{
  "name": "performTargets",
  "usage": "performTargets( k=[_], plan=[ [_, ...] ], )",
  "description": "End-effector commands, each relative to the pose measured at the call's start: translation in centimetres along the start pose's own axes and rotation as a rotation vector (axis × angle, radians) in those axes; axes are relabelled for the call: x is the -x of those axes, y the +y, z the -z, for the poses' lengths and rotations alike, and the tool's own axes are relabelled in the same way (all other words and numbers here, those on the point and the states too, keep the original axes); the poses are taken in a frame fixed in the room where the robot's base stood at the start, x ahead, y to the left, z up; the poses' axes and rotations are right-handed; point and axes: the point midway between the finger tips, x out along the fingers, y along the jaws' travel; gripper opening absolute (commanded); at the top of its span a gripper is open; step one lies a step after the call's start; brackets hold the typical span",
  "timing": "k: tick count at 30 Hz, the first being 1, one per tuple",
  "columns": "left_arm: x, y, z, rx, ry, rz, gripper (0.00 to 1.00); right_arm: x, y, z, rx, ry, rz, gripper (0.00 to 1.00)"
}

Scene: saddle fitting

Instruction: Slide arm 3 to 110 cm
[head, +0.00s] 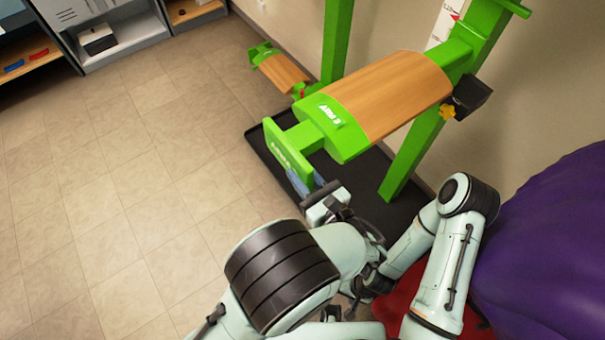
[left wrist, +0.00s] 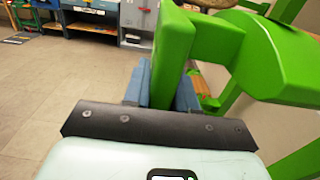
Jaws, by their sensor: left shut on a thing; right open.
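Arm 3 (head: 390,95) is a green beam with a wooden top and an "ARM 3" label on its front end, standing out from a green post (head: 480,40). A green end plate (head: 290,160) hangs at its near end. My left gripper (head: 318,190) is shut on this plate; in the left wrist view the plate (left wrist: 173,55) stands between the blue fingers (left wrist: 160,90). A black block (head: 472,96) with a yellow knob (head: 447,112) sits at the post side. A white scale (head: 442,22) with a red mark is partly hidden by the post. My right gripper's fingers are hidden.
A lower green and wooden arm (head: 283,72) stands behind. A black tray (head: 257,140) lies under the stand. A purple rounded thing (head: 560,240) fills the right side, with red material (head: 400,300) below. Shelves (head: 110,40) stand far left. The tiled floor at left is clear.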

Motion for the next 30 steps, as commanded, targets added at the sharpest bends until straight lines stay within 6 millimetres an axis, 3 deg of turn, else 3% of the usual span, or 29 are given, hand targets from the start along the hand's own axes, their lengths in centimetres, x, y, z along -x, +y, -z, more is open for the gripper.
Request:
performTargets(
  k=[2, 11, 12, 14, 23, 30],
  plan=[
    [-0.2, -0.1, -1.4, 0.004, -0.006, -0.002, 0.0, 1.4, -0.7, 0.7, 0.004, 0.01, 0.004, 0.73],
    [-0.1, 0.0, -1.1, 0.002, -0.003, -0.002, 0.0, 1.1, -0.6, 0.5, 0.003, 0.008, 0.003, 0.73],
    [-0.1, 0.0, -1.1, 0.001, -0.002, -0.002, 0.29, 1.1, -0.6, 0.5, 0.003, 0.008, 0.003, 0.73],
    [-0.1, 0.0, -1.1, 0.001, -0.002, -0.002, 0.47, 1.1, -0.6, 0.5, 0.003, 0.008, 0.003, 0.73],
    [0.1, 0.0, -1.1, 0.001, -0.002, 0.0, 0.47, 1.2, -0.6, 0.6, 0.003, 0.008, 0.003, 0.73],
    [3.2, -0.1, -1.1, 0.001, -0.001, 0.005, 0.47, 1.2, -0.6, 0.6, 0.003, 0.009, 0.003, 0.73]
  ],
)
